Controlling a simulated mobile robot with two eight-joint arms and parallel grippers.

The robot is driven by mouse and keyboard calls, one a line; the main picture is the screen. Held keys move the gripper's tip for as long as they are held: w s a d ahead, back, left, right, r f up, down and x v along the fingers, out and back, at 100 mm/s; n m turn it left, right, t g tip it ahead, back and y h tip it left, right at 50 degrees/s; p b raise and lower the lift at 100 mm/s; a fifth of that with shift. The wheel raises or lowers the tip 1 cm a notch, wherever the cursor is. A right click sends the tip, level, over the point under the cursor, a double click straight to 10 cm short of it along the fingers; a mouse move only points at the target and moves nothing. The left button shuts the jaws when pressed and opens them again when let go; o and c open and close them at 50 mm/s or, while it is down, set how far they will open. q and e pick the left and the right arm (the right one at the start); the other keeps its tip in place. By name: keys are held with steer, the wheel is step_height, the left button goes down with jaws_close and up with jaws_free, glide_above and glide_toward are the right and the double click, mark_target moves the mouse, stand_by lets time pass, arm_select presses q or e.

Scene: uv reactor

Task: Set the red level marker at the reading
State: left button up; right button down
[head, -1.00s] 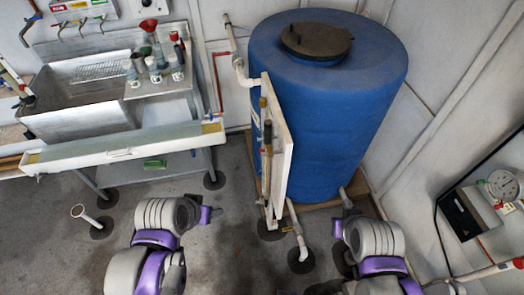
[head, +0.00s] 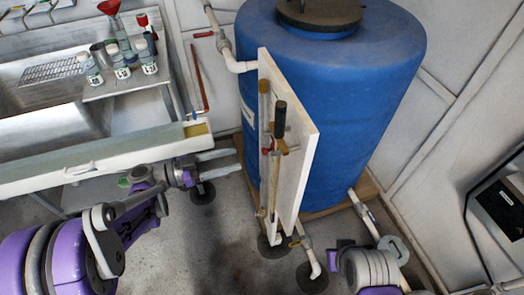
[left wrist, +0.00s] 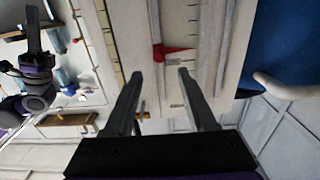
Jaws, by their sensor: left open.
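The red level marker (head: 267,150) shows small on the front of the white gauge board (head: 299,150), beside the blue tank. In the left wrist view the red marker (left wrist: 174,50) is a pointed shape on a pale vertical tube (left wrist: 155,25), with tick lines on the board to its right. My left gripper (head: 238,162) is open and empty, just left of the board in the head view. In the left wrist view its two fingers (left wrist: 160,74) point toward the tube, with the marker just beyond the fingertips. No contact shows.
The blue tank (head: 335,90) stands behind the board. A black-handled part (head: 280,118) sticks out from the board near the marker. A white trough (head: 95,165) and a sink (head: 40,100) lie to the left. White pipes (head: 313,258) run low by the board.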

mark_target(264, 151)
arm_select(q)
steer(key=x, duration=1)
steer(key=shift+d, duration=0.1)
jaws_close()
stand_by(1.1)
